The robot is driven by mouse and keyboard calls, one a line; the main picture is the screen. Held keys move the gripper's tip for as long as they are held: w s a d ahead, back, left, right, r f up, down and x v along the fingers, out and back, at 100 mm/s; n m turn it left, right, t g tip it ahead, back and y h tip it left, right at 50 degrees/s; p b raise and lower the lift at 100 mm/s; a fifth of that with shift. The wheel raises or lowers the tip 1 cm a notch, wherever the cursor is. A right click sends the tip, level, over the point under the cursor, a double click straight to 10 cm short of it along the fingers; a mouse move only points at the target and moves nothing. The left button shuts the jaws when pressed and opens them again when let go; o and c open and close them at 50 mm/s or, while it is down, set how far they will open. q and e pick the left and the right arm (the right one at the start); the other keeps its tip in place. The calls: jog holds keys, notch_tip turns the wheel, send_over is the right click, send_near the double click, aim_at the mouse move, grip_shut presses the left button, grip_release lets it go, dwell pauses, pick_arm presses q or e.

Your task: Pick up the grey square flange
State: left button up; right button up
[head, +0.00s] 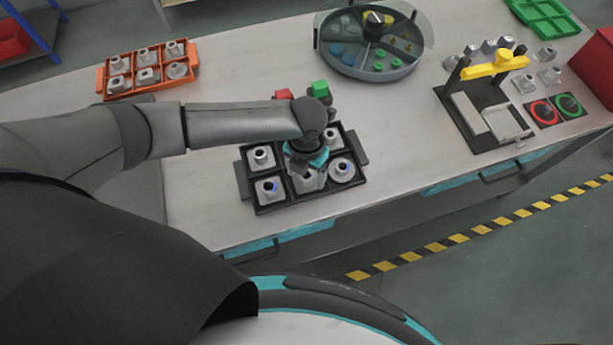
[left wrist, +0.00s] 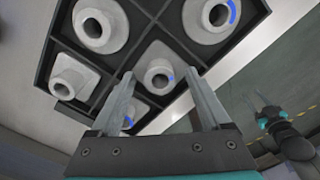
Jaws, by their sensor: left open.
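My left gripper (head: 305,172) points down over the front middle compartment of the black tray (head: 248,184). In the left wrist view the left gripper (left wrist: 168,85) is open. A grey square flange (left wrist: 158,72) with a round collar and a blue mark shows between its two fingers; I cannot tell whether they touch it. In the head view this flange (head: 308,182) is partly hidden by the gripper. Other grey flanges, square and round, sit in the tray's other compartments. What looks like my right gripper (left wrist: 264,108) is small and dark at the right of the wrist view.
An orange tray (head: 102,80) with several flanges stands at the back left. A round divided tank (head: 370,68) and a black fixture with yellow bar (head: 497,66) stand further right.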

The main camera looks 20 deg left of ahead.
pick_arm(q)
grip_shut()
dwell(0.6)
